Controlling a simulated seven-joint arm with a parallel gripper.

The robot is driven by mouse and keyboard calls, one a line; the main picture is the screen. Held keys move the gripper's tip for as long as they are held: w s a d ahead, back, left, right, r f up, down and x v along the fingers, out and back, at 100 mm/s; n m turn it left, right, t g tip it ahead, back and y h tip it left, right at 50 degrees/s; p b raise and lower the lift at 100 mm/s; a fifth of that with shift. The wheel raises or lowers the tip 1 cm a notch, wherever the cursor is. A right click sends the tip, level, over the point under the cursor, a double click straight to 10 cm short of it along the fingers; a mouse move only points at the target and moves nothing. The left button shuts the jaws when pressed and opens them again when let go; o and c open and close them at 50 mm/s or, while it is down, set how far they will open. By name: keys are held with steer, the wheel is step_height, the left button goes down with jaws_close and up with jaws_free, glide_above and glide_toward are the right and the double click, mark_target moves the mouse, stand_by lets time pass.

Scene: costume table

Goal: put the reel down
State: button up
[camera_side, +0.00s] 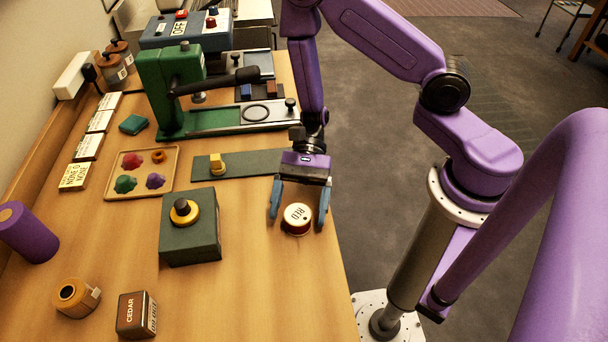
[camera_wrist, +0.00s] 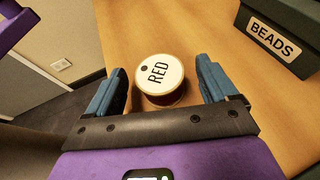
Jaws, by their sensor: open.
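The reel (camera_side: 297,217) has a white top marked RED and a dark red body. It stands upright on the table near the right edge. My gripper (camera_side: 298,222) is open, with one blue finger on each side of the reel and a gap showing on both sides. In the wrist view the reel (camera_wrist: 160,78) sits between the two spread fingers (camera_wrist: 163,88), its top facing the camera. The reel's underside is hidden, but it appears to rest on the wood.
A dark green box (camera_side: 190,238) with a yellow and black knob stands left of the reel; its BEADS label (camera_wrist: 273,38) shows in the wrist view. A green strip (camera_side: 250,163) lies behind. A CEDAR box (camera_side: 137,315) stands at the front. Wood between is clear.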

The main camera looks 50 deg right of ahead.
steer(key=v, duration=1)
steer(key=shift+w+d+r, duration=0.1)
steer(key=shift+d+r, duration=0.05)
steer(key=s+d+r+n+t+h, duration=0.2)
steer(key=s+r+n+h, duration=0.3)
steer(key=n, duration=0.7)
steer(key=s+d+r+n+t+h, duration=0.3)
steer(key=s+r+n+h, duration=0.3)
steer(key=n, duration=0.7)
steer(key=shift+s+d+t+h, duration=0.35)
steer(key=shift+s+t, duration=0.35)
steer(key=shift+s, duration=0.5)
